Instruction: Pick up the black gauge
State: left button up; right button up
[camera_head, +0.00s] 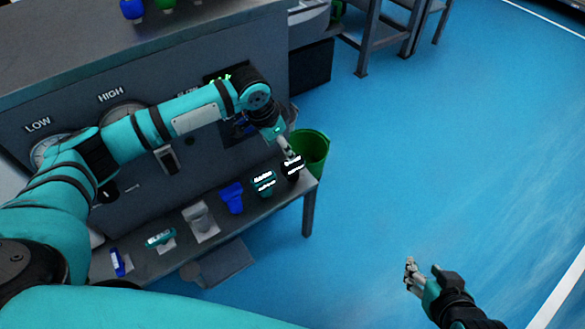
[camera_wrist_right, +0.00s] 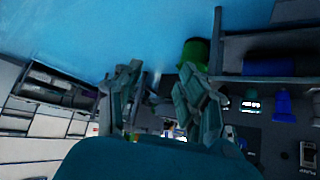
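The black gauge (camera_head: 293,168), with a white lit display, is at the right end of the low shelf (camera_head: 309,205) in the head view. My left gripper (camera_head: 289,152) reaches down from above right at this gauge; its fingertips overlap the gauge's top. I cannot tell whether they grip it or whether it is lifted. My right gripper (camera_head: 411,273) is far from the shelf, over the blue floor at lower right. The right wrist view shows its two fingers (camera_wrist_right: 160,88) spread apart with nothing between them.
A teal gauge (camera_head: 263,183), a blue object (camera_head: 232,197) and a grey object (camera_head: 200,217) stand left of the black gauge. A green bin (camera_head: 312,150) is behind the shelf's right end. The grey test panel (camera_head: 60,110) rises behind. The floor (camera_head: 420,150) to the right is clear.

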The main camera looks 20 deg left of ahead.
aim_at(296, 168)
pick_arm(q)
jog(key=b+x, duration=0.1)
jog(key=x, duration=0.3)
jog(key=shift+d+f+b, duration=0.1)
jog(key=shift+f+b, duration=0.15)
jog(key=shift+b, duration=0.05)
jog(key=b+x, duration=0.1)
jog(key=x, duration=0.3)
jog(key=shift+w+r, duration=0.1)
pick_arm(e)
jog(key=w+a+r+t+y, duration=0.35)
jog(key=w+r+t, duration=0.5)
jog(key=r, duration=0.35)
pick_arm(q)
jog(key=shift+d+b, duration=0.1)
jog(key=shift+b, duration=0.2)
jog(key=b+x, duration=0.2)
jog(key=x, duration=0.3)
jog(key=shift+w+d+r+b, duration=0.1)
jog(key=shift+w+d+b, duration=0.1)
jog(key=shift+b, duration=0.15)
grip_shut()
pick_arm(e)
jog(key=s+a+r+t+y, duration=0.1)
jog(key=s+r+t, duration=0.3)
jog(key=r+t, duration=0.4)
notch_tip(296, 168, up, 3)
jog(key=shift+s+r+n+y, duration=0.2)
jog(key=shift+n+y, duration=0.2)
jog(key=shift+y, duration=0.05)
